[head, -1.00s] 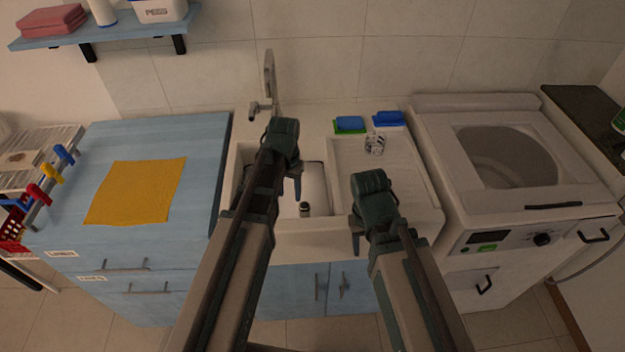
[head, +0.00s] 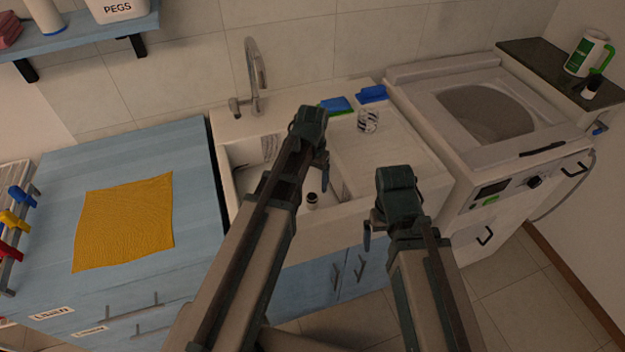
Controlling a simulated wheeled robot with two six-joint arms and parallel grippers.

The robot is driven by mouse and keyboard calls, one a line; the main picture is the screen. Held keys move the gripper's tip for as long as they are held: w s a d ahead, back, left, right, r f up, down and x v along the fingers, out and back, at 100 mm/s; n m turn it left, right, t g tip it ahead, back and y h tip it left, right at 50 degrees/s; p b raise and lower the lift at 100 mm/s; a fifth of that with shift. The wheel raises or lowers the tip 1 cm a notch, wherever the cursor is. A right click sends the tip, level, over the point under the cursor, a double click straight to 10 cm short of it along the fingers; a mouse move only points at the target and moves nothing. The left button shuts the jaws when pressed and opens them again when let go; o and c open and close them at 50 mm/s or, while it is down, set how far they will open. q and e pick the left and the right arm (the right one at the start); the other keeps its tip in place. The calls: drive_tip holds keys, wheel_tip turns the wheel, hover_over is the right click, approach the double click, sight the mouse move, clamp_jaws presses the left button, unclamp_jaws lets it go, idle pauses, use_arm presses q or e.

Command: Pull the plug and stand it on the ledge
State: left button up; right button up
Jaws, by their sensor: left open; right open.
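The plug (head: 312,201) appears as a small dark piece with a paler top, low in the basin of the white sink (head: 240,197). The back ledge (head: 290,117) of the sink runs behind the basin, beside the tap. My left gripper (head: 323,172) is open above the basin, above and behind the plug in the picture, apart from it. Its arm covers much of the basin's middle. My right gripper (head: 368,236) is open and empty in front of the sink's right side. Its fingers are partly hidden by its own wrist.
A tap (head: 254,75) rises at the back left of the sink. Sponges (head: 336,105) lie at the back, with a patterned glass (head: 368,121) near them on the drainboard (head: 395,150). A yellow cloth (head: 125,222) lies on the blue cabinet; a washing machine (head: 490,130) stands right.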

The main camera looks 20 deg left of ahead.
sight(312, 204)
use_arm(q)
wheel_tip(312, 204, down, 12)
drive_tip(key=b, duration=1.1)
drive_tip(key=shift+r, duration=0.1)
clamp_jaws()
